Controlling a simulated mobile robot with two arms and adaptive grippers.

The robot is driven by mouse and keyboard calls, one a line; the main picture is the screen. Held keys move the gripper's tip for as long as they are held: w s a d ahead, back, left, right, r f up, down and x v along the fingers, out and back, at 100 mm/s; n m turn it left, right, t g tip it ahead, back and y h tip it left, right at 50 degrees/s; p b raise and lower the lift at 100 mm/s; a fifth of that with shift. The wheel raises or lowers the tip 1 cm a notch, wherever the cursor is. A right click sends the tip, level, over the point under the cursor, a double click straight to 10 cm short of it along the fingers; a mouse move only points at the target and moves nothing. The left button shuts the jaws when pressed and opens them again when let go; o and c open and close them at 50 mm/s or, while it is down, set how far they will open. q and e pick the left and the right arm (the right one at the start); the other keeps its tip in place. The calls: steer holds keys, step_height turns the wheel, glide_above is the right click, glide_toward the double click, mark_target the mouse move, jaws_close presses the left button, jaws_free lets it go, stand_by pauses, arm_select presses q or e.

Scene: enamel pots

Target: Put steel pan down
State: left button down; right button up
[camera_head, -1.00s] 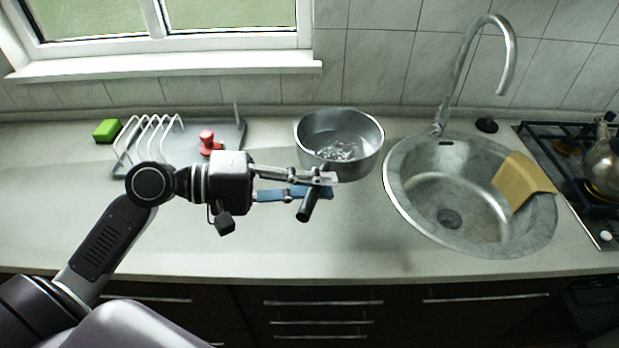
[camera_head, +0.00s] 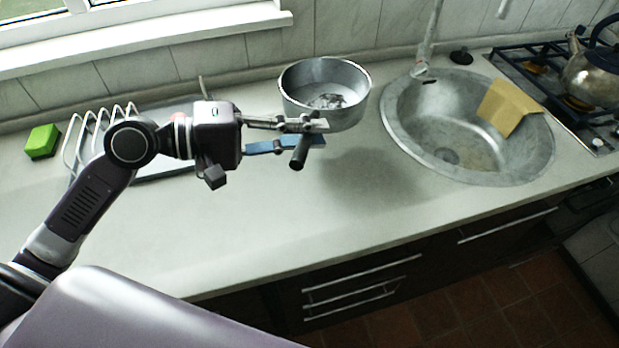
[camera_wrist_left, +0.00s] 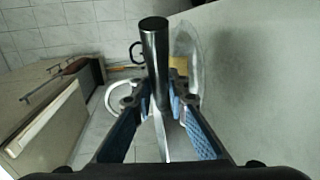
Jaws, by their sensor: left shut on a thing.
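The steel pan (camera_head: 345,115) is a round metal pan with a dark handle (camera_head: 299,155), in the middle of the head view, left of the sink. Its inside shows bright glints at the bottom. My left gripper (camera_head: 314,132) is shut on the handle, which points toward the front of the counter. The pan looks upright. A soft shadow lies on the counter to its lower right, so it seems held above the surface; the gap is hard to judge. In the left wrist view the handle (camera_wrist_left: 155,55) stands between the two fingers. My right gripper is not in view.
The counter (camera_head: 260,235) is clear in front of the pan. A round sink (camera_head: 405,130) with a yellow cloth (camera_head: 508,107) is on the right, then a hob with a kettle (camera_head: 592,78). A dish rack (camera_head: 75,150) and green sponge (camera_head: 42,141) stand left.

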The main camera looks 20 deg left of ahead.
arm_select(q)
step_height(320, 180, down, 14)
steer(key=shift+a+r+b, duration=0.15)
steer(key=shift+r+b, duration=0.1)
steer(key=shift+b, duration=0.25)
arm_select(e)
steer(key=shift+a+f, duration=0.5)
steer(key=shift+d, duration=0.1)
arm_select(q)
steer(key=shift+f, duration=0.15)
steer(key=c, duration=2.2)
jaws_free()
steer(key=o, duration=0.3)
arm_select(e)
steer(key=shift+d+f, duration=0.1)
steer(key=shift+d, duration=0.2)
